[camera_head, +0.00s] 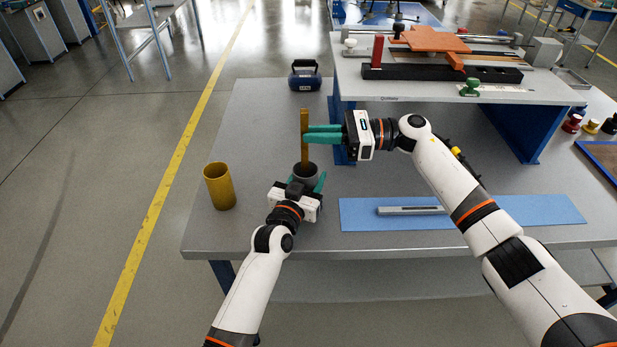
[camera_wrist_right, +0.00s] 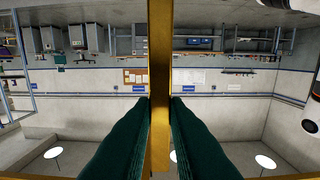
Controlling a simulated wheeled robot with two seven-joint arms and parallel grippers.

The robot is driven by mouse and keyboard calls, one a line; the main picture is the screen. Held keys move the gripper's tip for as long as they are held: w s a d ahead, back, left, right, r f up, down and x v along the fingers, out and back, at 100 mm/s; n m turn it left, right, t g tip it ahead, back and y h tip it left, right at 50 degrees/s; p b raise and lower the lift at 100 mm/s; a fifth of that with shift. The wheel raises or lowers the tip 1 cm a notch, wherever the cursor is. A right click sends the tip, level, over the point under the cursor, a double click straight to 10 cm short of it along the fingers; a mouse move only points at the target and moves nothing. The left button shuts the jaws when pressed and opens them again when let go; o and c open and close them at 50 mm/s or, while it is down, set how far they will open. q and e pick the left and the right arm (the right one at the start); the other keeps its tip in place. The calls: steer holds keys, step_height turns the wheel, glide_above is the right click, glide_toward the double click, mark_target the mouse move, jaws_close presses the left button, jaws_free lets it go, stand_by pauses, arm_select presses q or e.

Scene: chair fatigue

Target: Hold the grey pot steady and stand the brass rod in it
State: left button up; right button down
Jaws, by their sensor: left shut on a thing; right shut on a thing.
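The brass rod (camera_head: 304,122) stands upright above the grey pot (camera_head: 307,171) in the head view. Its lower end meets the pot's mouth and seems to be inside the rim; how deep is hidden. My right gripper (camera_head: 306,134) is shut on the rod at mid-height, coming in from the right. In the right wrist view the rod (camera_wrist_right: 160,60) runs vertically between the green fingers (camera_wrist_right: 160,120). My left gripper (camera_head: 306,182) is shut on the grey pot from the near side, with a green finger on each side. The pot stands upright on the grey table.
A yellow open cylinder (camera_head: 219,186) stands left of the pot. A blue case (camera_head: 304,75) sits behind. A blue mat (camera_head: 520,210) with a grey bar (camera_head: 410,210) lies to the right. A raised shelf (camera_head: 450,95) with fixtures stands at the back right.

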steer(key=shift+f, duration=1.8)
steer(key=c, duration=1.3)
jaws_free()
steer(key=shift+f, duration=0.1)
steer(key=shift+d, duration=0.1)
steer(key=d, duration=1.1)
steer(key=shift+d, duration=0.4)
arm_select(q)
steer(key=o, duration=1.1)
